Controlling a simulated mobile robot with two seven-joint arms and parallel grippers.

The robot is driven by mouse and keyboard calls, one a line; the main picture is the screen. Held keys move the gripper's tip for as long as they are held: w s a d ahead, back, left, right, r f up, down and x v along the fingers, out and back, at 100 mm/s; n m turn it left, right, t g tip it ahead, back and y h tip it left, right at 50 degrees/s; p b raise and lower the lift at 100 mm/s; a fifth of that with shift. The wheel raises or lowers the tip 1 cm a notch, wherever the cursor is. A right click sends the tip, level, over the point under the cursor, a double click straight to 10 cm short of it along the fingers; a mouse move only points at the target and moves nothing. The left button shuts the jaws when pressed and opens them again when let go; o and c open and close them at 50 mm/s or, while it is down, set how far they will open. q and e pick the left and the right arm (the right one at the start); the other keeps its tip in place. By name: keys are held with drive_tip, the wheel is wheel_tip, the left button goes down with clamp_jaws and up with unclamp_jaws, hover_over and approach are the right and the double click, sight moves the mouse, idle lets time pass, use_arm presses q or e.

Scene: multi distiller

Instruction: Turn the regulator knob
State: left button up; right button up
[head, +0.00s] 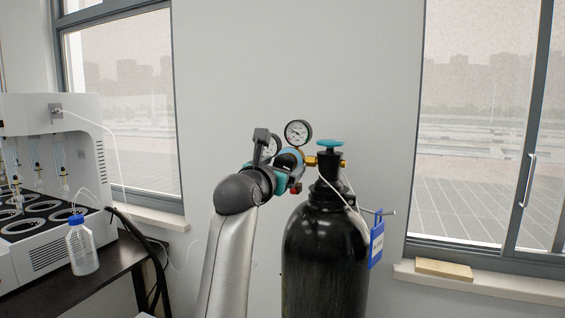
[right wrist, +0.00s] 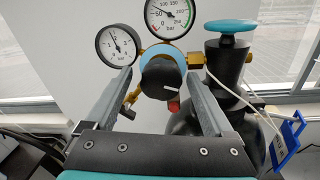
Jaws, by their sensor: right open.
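The regulator (head: 311,161) is mounted on the valve of a black gas cylinder (head: 325,260). Its dark round knob (right wrist: 162,78), with a white mark pointing right, faces the right wrist camera in front of a light-blue ring. My right gripper (right wrist: 160,75) is open, with one finger on each side of the knob as seen in the right wrist view. A gap shows at the left finger; whether the right finger touches is unclear. In the head view the right gripper (head: 284,172) is at the regulator, and its wrist hides the knob. My left gripper is not in view.
Two gauges (head: 298,133) (right wrist: 117,44) sit above the knob. A teal valve handwheel (head: 330,143) tops the cylinder. A blue tag (head: 377,240) hangs at its right. A white distiller (head: 60,150) and a blue-capped bottle (head: 82,248) stand on a dark table at left.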

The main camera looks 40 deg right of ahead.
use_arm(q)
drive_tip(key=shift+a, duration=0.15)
use_arm(e)
drive_tip(key=shift+d, duration=0.1)
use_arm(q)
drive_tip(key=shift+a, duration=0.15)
use_arm(e)
drive_tip(key=shift+c, duration=0.3)
